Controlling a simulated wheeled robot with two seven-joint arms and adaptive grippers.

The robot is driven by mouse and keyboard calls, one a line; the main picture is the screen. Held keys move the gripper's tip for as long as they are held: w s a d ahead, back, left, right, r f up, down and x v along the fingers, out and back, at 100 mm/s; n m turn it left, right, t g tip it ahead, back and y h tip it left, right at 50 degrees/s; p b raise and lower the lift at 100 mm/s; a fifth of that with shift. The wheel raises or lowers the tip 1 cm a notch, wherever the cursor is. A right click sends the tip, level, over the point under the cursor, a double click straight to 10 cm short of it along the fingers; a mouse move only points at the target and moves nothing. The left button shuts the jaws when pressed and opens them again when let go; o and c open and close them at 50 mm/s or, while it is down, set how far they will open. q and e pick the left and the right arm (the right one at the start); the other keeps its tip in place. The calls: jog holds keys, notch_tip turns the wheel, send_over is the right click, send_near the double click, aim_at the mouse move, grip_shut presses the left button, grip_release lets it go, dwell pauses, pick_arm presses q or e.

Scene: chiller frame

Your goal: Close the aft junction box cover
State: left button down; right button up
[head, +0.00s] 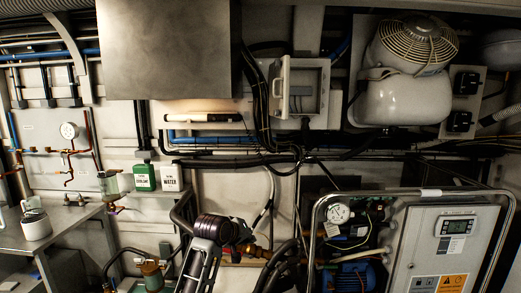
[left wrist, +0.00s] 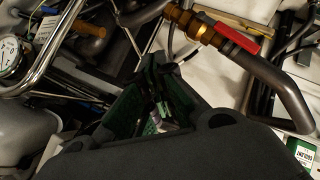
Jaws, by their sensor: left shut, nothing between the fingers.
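The junction box (head: 309,92) is a pale open-fronted box on the wall, at upper centre of the head view. Its cover (head: 284,84) stands open at the left side of the box, swung outward and seen nearly edge-on, with a small dark handle or latch on it. The box's inside is exposed. My left gripper (left wrist: 160,64) is shut and empty in the left wrist view. In the head view my dark arm rises at bottom centre, well below the box, and its fingertips are hard to make out. My right gripper is not in view.
A steel hood (head: 168,50) is left of the box, and a white fan unit (head: 410,75) is right. Cables and pipes run below. A brass fitting with a red handle (left wrist: 238,45) is near my gripper.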

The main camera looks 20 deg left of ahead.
pick_arm(q)
notch_tip(320, 180, up, 50)
jog(key=s+a+n+t+h, duration=0.1)
jog(key=s+n+t+h, duration=0.1)
jog(key=n+t+h, duration=0.2)
jog(key=n+t, duration=0.2)
jog(key=shift+s+f+t, duration=0.15)
jog(key=shift+f+t, duration=0.05)
jog(key=shift+t, duration=0.2)
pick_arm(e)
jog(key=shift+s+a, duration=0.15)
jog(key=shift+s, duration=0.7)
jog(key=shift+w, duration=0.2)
